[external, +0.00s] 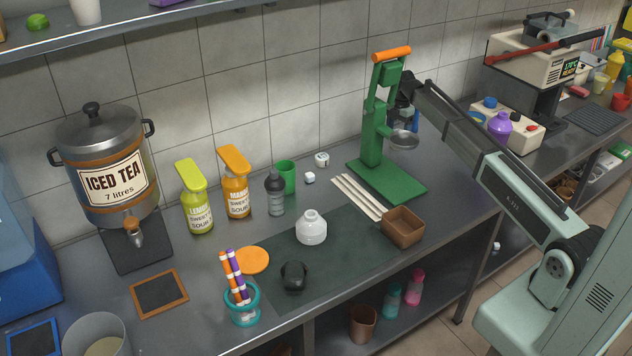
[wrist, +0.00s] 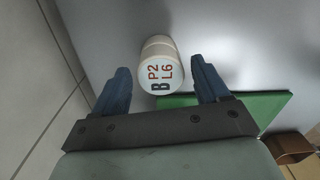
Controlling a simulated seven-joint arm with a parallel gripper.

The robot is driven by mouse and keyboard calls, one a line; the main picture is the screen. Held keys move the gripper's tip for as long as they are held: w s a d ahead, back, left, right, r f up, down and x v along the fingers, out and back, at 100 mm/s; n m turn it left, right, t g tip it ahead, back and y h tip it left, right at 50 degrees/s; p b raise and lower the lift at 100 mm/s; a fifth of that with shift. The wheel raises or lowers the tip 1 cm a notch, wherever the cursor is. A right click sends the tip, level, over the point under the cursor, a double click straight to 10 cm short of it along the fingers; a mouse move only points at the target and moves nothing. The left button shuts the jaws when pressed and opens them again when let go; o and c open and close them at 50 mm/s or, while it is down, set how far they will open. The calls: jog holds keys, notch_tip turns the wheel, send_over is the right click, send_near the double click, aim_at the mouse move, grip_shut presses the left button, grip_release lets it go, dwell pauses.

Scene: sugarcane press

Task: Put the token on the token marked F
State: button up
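A white rounded token (wrist: 160,68) stands in the wrist view, with "P2", "L6" and a dark "B" on its facing end. A seam crosses its side; I cannot tell whether it is one piece or two stacked. My gripper (wrist: 161,77) is open, with a blue finger on each side of the token and gaps between. In the external view my gripper (external: 411,116) is behind the green press, largely hidden, and this token is not visible. Two small white pieces, one (external: 322,159) and another (external: 310,177), lie left of the press; their markings are unreadable. I see no readable F.
The green press (external: 376,125) stands beside my gripper, its base (wrist: 265,105) at lower right in the wrist view. The tiled wall (wrist: 30,70) is close on the left.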

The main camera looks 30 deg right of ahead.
jog(key=shift+r, duration=0.15)
notch_tip(320, 180, up, 12)
dwell(0.7)
